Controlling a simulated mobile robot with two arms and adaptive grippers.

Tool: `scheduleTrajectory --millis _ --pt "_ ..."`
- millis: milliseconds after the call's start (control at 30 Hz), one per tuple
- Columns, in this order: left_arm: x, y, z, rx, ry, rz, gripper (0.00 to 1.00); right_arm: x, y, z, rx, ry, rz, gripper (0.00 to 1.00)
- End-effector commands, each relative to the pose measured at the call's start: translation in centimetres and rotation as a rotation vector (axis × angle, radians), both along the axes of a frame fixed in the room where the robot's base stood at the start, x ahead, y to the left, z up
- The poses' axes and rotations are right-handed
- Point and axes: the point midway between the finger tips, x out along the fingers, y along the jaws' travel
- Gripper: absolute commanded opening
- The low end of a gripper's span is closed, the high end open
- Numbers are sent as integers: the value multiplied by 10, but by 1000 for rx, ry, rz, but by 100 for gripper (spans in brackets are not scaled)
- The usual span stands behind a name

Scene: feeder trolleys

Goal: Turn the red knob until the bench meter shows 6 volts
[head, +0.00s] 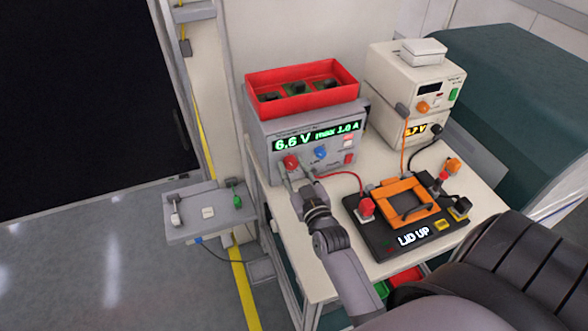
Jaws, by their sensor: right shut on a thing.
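The red knob (290,161) is on the front of a grey power unit (283,121) on the bench. Its green display (317,136) reads 6.6 V, max 1.0 A. My right gripper (297,173) reaches up to the front panel and is shut on the red knob, partly covering its lower side. My left gripper is out of view.
A blue knob (320,152) is close to the right of the red one. A red bin (302,94) sits on the unit. A black fixture (377,239) with an orange frame shows LID UP. A red cable (350,176) and an orange cable (402,148) cross nearby. A side shelf (187,224) is left.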

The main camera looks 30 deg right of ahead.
Motion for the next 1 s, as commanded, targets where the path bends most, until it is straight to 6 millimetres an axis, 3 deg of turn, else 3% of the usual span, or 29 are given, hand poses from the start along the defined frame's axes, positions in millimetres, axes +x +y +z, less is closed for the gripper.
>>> scheduleTrajectory --millis 167,667,700,1000 --pt "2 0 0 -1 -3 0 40 0 0 0 0 0 -1 3" --pt "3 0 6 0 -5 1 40 0 0 0 92 -22 1 3" --pt "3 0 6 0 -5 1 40 0 0 0 92 -22 1 33" --pt "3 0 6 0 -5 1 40 0 0 0 92 -23 1 51"
